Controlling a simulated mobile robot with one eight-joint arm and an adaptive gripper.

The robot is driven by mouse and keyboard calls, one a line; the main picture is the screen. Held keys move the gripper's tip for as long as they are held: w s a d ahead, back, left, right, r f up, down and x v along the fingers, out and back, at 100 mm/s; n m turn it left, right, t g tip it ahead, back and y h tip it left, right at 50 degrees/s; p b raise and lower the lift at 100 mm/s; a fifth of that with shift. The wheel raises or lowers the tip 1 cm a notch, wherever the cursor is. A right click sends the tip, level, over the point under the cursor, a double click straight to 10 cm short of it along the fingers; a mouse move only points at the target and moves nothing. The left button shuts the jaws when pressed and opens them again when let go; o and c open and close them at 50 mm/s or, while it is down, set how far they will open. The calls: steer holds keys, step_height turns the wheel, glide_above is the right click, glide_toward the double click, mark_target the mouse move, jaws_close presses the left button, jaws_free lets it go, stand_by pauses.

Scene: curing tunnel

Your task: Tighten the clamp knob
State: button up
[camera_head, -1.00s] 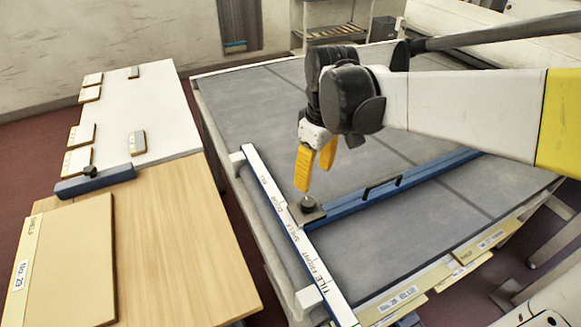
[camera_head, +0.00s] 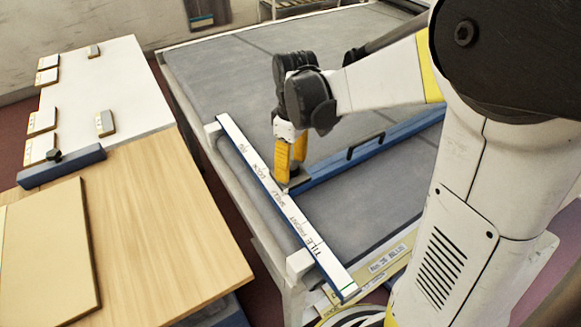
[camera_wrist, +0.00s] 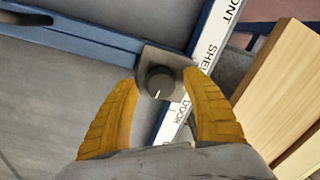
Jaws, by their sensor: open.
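The clamp knob (camera_wrist: 160,82) is a dark round knob with a white index line, on a grey metal plate (camera_wrist: 152,58) at the end of a blue bar (camera_wrist: 90,36). The plate lies beside a white labelled strip (camera_wrist: 207,45). In the head view the blue bar (camera_head: 380,145) crosses the grey table and my yellow fingers mostly hide the knob. My gripper (camera_head: 291,172) points down over it. In the wrist view my gripper (camera_wrist: 160,97) is open, with one finger on each side of the knob and a visible gap to both.
A wooden table (camera_head: 170,215) stands left of the grey table, with a tan board (camera_head: 45,250) and a short blue bar with a knob (camera_head: 60,166). Several small blocks lie on the white top (camera_head: 120,85). The grey surface (camera_head: 230,85) behind my gripper is clear.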

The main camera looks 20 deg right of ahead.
steer(key=shift+f, duration=0.1)
steer(key=c, duration=1.2)
steer(key=shift+c, duration=0.2)
steer(key=shift+m, duration=0.4)
steer(key=m+p, duration=0.1)
steer(key=m, duration=0.3)
steer(key=shift+m, duration=0.4)
steer(key=m+p, duration=0.1)
steer(key=m, duration=0.4)
steer(key=shift+s+t, duration=0.1)
steer(key=shift+t, duration=0.2)
steer(key=m+p, duration=0.1)
steer(key=m, duration=1)
